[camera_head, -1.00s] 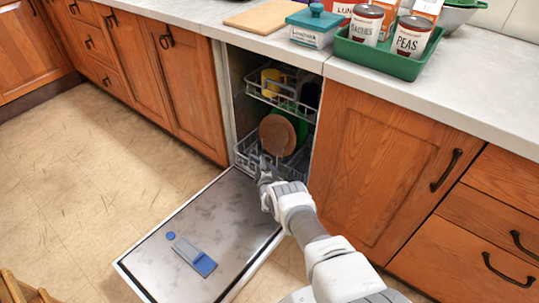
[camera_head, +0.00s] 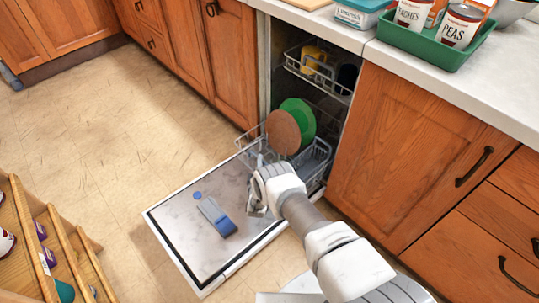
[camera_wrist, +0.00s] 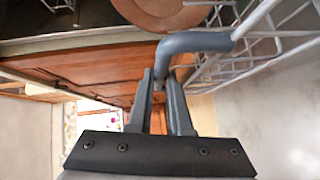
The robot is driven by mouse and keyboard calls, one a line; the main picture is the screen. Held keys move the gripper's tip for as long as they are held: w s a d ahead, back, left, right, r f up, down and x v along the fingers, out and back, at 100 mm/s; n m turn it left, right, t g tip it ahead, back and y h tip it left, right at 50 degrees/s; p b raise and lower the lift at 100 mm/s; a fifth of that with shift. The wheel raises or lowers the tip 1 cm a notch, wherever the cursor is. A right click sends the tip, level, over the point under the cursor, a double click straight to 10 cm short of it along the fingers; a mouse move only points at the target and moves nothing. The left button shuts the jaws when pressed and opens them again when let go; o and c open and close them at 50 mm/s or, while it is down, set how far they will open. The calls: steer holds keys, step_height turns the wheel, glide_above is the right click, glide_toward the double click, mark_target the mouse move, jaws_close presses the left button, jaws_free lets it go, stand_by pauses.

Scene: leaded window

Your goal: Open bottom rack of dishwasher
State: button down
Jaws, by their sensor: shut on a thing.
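The dishwasher's bottom rack (camera_head: 318,163) is a grey wire basket, partly slid out over the lowered door (camera_head: 180,232). It holds a brown plate (camera_head: 282,132) and a green plate (camera_head: 303,117), both standing upright. My gripper (camera_head: 258,170) is at the front of the rack, low over the door; my own wrist hides part of the rack there. In the wrist view, my gripper (camera_wrist: 160,85) is shut on the grey handle bar (camera_wrist: 195,42) of the rack, with the brown plate (camera_wrist: 165,10) just beyond.
The upper rack (camera_head: 318,70) stays inside with a yellow cup (camera_head: 313,58). A detergent dispenser (camera_head: 216,216) sits on the door's inner face. Wooden cabinets flank the dishwasher. Open floor (camera_head: 110,130) lies to the left; a wooden shelf (camera_head: 50,250) stands at lower left.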

steer(key=s+a, duration=0.9)
steer(key=shift+s+a+b, duration=0.15)
steer(key=shift+b, duration=0.3)
steer(key=c, duration=0.8)
jaws_free()
steer(key=shift+c, duration=0.2)
steer(key=s+r+p, duration=0.2)
steer(key=s+p, duration=0.2)
steer(key=s, duration=1.3)
steer(key=shift+r+p, duration=0.2)
steer(key=shift+p, duration=0.15)
